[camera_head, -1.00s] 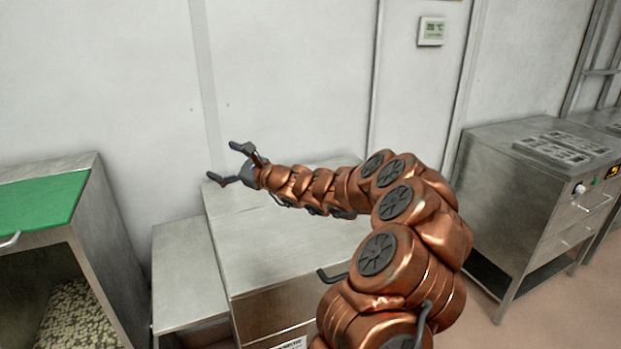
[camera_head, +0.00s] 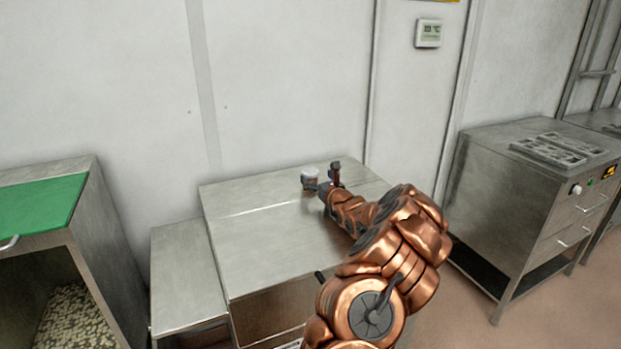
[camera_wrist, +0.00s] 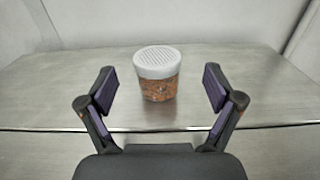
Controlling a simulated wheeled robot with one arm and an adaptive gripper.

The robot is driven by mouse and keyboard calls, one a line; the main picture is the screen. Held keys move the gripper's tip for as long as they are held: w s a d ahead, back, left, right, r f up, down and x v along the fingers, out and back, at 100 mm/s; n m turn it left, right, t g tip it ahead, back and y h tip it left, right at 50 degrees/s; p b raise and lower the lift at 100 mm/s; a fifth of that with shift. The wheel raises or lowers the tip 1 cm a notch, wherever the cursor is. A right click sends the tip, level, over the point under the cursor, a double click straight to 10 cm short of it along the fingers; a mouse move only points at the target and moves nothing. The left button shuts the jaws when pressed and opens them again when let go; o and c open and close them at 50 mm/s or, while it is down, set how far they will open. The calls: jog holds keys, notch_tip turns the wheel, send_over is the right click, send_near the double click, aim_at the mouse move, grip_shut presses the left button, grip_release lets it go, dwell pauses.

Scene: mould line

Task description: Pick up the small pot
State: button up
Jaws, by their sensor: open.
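The small pot (camera_wrist: 158,82) is a clear jar with a white ridged lid and brown-orange contents. It stands upright on the metal worktop (camera_head: 250,235); in the head view the pot (camera_head: 309,177) is near the back edge. My gripper (camera_wrist: 160,88) is open. In the wrist view its two fingers stand to the left and right of the pot with space on both sides, and the pot appears ahead, between or just beyond the fingertips. In the head view my gripper (camera_head: 329,175) is close to the pot's right side, and whether it touches cannot be told there.
A white wall (camera_head: 280,80) stands right behind the worktop. A lower metal bench (camera_head: 185,270) is at its left, then a cabinet with a green top (camera_head: 40,205). At right is a metal unit (camera_head: 530,190) with moulds on top. The worktop around the pot is bare.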

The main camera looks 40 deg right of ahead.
aim_at(313, 175)
jog(key=shift+p+x, duration=0.8)
jog(key=shift+x, duration=0.7)
jog(key=shift+p+x, duration=0.3)
jog(key=shift+x, duration=0.8)
jog(key=shift+a+f, duration=0.1)
jog(key=shift+a, duration=0.05)
jog(key=c, duration=1.5)
jog(key=shift+o, duration=0.2)
